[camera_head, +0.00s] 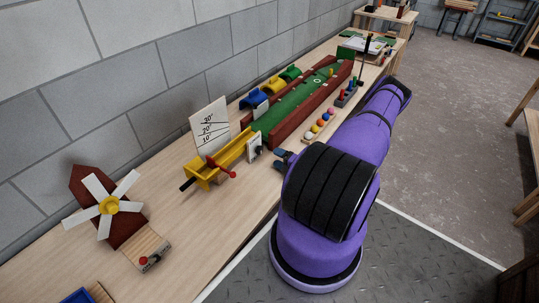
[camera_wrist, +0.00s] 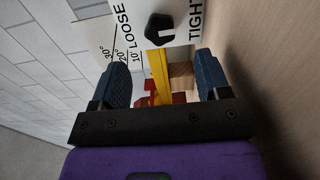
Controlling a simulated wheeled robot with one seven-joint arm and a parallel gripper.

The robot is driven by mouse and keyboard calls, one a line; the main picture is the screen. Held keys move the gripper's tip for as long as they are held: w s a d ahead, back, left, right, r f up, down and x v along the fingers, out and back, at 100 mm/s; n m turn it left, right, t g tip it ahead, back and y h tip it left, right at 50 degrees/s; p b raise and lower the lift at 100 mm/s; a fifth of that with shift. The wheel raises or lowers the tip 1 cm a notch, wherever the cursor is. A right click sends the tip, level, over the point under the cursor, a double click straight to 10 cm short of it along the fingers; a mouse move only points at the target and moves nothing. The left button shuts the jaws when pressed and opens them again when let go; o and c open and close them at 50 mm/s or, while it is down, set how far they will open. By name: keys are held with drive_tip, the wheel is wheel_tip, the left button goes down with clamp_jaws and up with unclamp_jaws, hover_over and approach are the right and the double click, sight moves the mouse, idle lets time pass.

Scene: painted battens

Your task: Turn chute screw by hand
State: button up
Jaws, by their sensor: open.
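The yellow chute (camera_head: 232,152) stands tilted on the bench; it also shows in the wrist view (camera_wrist: 158,70). A white plate (camera_head: 252,150) beside the chute reads LOOSE and TIGHT in the wrist view (camera_wrist: 183,12), with a black knob (camera_wrist: 160,27). A white angle card (camera_head: 210,124) stands behind the chute. My gripper (camera_head: 279,160) is open and empty, right of the plate; its blue fingers frame the chute in the wrist view (camera_wrist: 163,62).
A pinwheel toy (camera_head: 107,207) stands at the left front. A green lane with red walls (camera_head: 292,104) runs behind the chute, with blue (camera_head: 254,98) and yellow arches beside it. Several coloured balls (camera_head: 320,125) lie near the bench edge. Bare bench (camera_head: 200,225) lies in front.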

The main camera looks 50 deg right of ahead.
drive_tip(key=shift+s, duration=1.05)
drive_tip(key=shift+d, duration=0.1)
drive_tip(key=w+a+r+n+g+y, duration=0.2)
drive_tip(key=w+r+n+y, duration=0.1)
drive_tip(key=r+n, duration=0.35)
drive_tip(key=w+a+r+n+g+y, duration=0.25)
drive_tip(key=r+n+y, duration=0.2)
drive_tip(key=r, duration=0.25)
drive_tip(key=w+a+r+n+g+y, duration=0.2)
drive_tip(key=a+r+n+g, duration=0.1)
drive_tip(key=r+n, duration=0.35)
drive_tip(key=a+r+n+g+h, duration=0.1)
drive_tip(key=a+r+n+g, duration=0.3)
drive_tip(key=a+r+n, duration=0.45)
drive_tip(key=a+r+n+g, duration=0.4)
drive_tip(key=a+r+n, duration=0.1)
drive_tip(key=r, duration=0.6)
drive_tip(key=s+a+r+n+g+h, duration=0.2)
drive_tip(key=s+a+r+n+h, duration=0.5)
drive_tip(key=a+r+n, duration=0.55)
drive_tip(key=s+a+r+n+t+h, duration=0.1)
drive_tip(key=s+r+n+t, duration=0.1)
drive_tip(key=s+r+n, duration=0.2)
drive_tip(key=s+a+r+n+t+h, duration=0.1)
drive_tip(key=s+r+n, duration=0.4)
drive_tip(key=s, duration=0.6)
drive_tip(key=shift+s+a+t+h, duration=0.35)
drive_tip(key=shift+a+t, duration=0.25)
drive_tip(key=shift+t, duration=0.25)
